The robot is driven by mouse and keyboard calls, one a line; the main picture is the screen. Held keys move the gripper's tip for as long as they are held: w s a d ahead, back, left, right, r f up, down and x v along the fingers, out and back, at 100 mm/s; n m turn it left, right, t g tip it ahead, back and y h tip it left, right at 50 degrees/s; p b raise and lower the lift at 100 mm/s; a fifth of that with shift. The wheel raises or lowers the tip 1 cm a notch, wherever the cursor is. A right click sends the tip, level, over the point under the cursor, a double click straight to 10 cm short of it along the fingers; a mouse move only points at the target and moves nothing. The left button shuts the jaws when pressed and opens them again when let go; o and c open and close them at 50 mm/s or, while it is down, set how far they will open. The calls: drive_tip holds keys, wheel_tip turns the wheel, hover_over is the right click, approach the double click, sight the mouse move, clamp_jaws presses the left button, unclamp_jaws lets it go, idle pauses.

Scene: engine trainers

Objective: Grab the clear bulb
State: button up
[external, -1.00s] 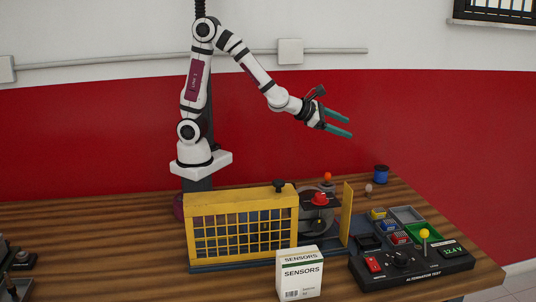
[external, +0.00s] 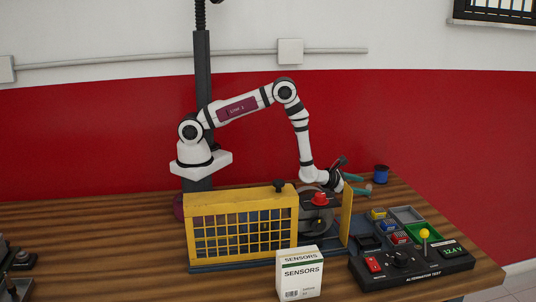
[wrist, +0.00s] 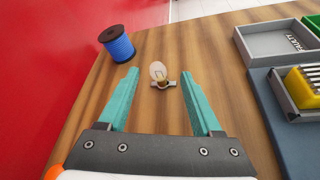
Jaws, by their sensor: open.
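The clear bulb (wrist: 158,72) shows in the wrist view, a pale rounded bulb with a metal base on the wooden table. It sits ahead of and between the two teal fingers of my gripper (wrist: 160,86), near the level of their tips. My gripper is open and nothing is held between the fingers. In the external view my gripper (external: 358,184) is low over the back right of the table, behind the yellow end plate. The bulb cannot be made out there.
A blue spool (wrist: 117,44) stands left of the bulb, and grey trays (wrist: 275,42) lie to the right. In the external view a yellow mesh guard (external: 240,224), a sensors box (external: 299,274) and an alternator test panel (external: 412,265) stand in front.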

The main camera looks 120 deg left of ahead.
sight(369, 187)
drive_tip(key=x, duration=0.5)
drive_tip(key=shift+s+f, duration=0.2)
drive_tip(key=shift+s, duration=0.05)
clamp_jaws()
